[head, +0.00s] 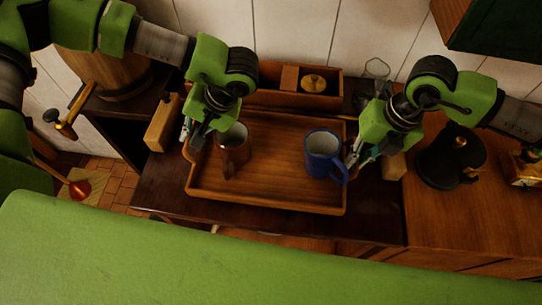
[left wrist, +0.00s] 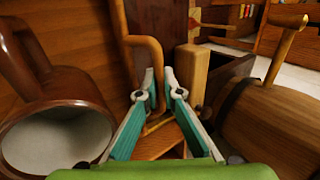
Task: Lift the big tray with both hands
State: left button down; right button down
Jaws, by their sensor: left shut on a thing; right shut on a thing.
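The big wooden tray (head: 270,196) is in the middle of the head view, over a dark counter. I cannot tell whether it touches the counter. A brown mug (head: 233,152) stands on its left part and a blue mug (head: 322,150) near its right edge. My left gripper (head: 187,138) is at the tray's left end. The left wrist view shows its teal fingers (left wrist: 160,82) shut on the tray's curved wooden handle (left wrist: 148,45). My right gripper (head: 352,158) is shut at the tray's right end, beside the blue mug; its grip is mostly hidden.
A wooden box (head: 262,98) with a brass-knobbed lid stands behind the tray, with a glass (head: 376,69) to its right. A wooden block (head: 163,123) is at left. A black kettle (head: 450,157) stands on the right counter. A barrel (head: 103,75) is at back left.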

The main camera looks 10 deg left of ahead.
notch_tip(320, 180, up, 12)
jog(key=p, duration=1.1)
